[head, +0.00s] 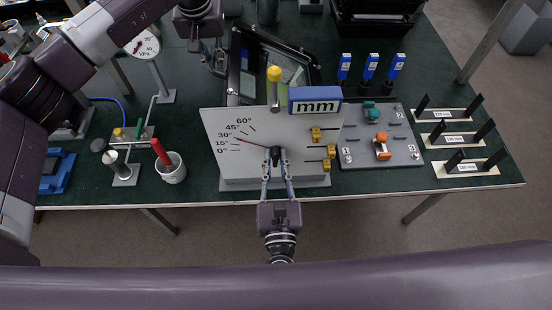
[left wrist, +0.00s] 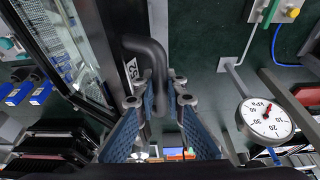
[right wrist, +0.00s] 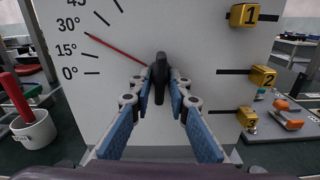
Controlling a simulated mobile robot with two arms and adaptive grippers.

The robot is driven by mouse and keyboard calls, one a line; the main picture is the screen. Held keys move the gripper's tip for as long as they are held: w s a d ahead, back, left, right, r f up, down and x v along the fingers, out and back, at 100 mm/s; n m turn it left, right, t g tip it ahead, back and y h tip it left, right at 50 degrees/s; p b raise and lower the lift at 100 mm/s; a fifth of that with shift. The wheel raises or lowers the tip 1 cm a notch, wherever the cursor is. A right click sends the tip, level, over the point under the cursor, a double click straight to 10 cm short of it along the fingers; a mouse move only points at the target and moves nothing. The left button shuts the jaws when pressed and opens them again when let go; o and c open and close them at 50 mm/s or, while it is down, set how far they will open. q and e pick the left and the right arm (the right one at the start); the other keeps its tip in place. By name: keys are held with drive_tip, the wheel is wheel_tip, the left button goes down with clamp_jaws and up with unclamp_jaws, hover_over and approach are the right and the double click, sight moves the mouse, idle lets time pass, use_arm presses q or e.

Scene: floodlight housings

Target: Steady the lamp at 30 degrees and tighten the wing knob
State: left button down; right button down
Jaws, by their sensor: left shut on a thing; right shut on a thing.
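The lamp, a dark-framed floodlight with a glass front (head: 247,88), stands tilted behind a white panel (head: 225,122); its frame also shows in the left wrist view (left wrist: 88,50). My left gripper (head: 213,62) is shut on the lamp's black bent handle (left wrist: 158,65). The panel has an angle scale from 0 to 60 degrees and a red pointer (right wrist: 118,50), whose tip lies at about the 30 mark. My right gripper (head: 276,160) is shut on the black wing knob (right wrist: 160,70) at the panel's front. The fingers hide part of the knob.
Yellow numbered tabs (right wrist: 262,76) stick out on the panel's right. A white cup (head: 171,173) and a dial gauge (head: 145,45) are left; a grey plate (head: 405,155) and black-pronged holders (head: 450,140) are right.

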drive_tip(key=shift+d+r, duration=0.1)
drive_tip(key=shift+d, duration=0.05)
idle(0.3)
drive_tip(key=c, duration=1.8)
unclamp_jaws()
drive_tip(key=shift+s, duration=0.35)
drive_tip(key=s, duration=1.1)
drive_tip(key=shift+s, duration=0.15)
